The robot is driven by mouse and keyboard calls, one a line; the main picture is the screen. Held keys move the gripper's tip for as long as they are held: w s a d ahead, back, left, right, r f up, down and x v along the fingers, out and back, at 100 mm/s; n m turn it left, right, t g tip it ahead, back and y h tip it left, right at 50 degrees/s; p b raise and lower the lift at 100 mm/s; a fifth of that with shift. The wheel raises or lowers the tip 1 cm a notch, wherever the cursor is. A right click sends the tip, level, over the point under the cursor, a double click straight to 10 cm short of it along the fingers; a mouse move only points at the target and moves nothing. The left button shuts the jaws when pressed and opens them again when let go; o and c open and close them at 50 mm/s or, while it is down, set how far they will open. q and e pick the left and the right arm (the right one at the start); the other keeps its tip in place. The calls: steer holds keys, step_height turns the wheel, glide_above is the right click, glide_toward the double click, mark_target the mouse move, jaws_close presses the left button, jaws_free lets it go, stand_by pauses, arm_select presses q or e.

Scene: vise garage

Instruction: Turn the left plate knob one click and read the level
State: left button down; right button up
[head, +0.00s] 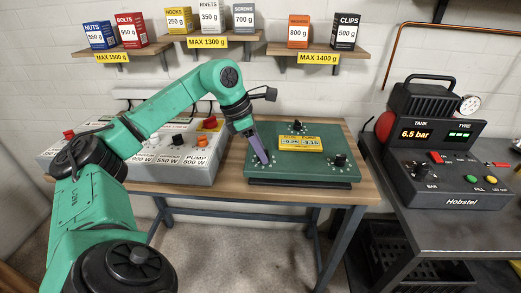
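A green plate (290,173) lies on the wooden table. It carries a yellow level display (300,144) whose small digits I cannot read with certainty. A black knob (297,126) stands at the back of the plate and another black knob (340,160) at its right. My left gripper (264,160) reaches down to the left part of the plate, its purple-grey fingers close together. The left plate knob is hidden behind or between the fingers, so I cannot tell whether they hold it. My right gripper is not in view.
A grey switch box (165,172) with red and black buttons stands left of the plate. A black compressor (435,130) reading 6.5 bar stands on a dark bench at the right. Shelves with labelled boxes (344,31) hang above. The table's front edge (300,193) is clear.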

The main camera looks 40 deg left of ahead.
arm_select(q)
steer(key=shift+n, duration=0.3)
steer(key=n+y, duration=0.1)
steer(key=n, duration=0.1)
steer(key=shift+s+d+r+n+t, duration=0.1)
steer(key=shift+n+t, duration=0.2)
steer(key=shift+t, duration=0.1)
steer(key=shift+d+n+y+p, duration=0.15)
steer(key=shift+n+y+p, duration=0.7)
steer(key=shift+n, duration=1.45)
steer(key=c, duration=0.5)
jaws_free()
steer(key=shift+c, duration=0.2)
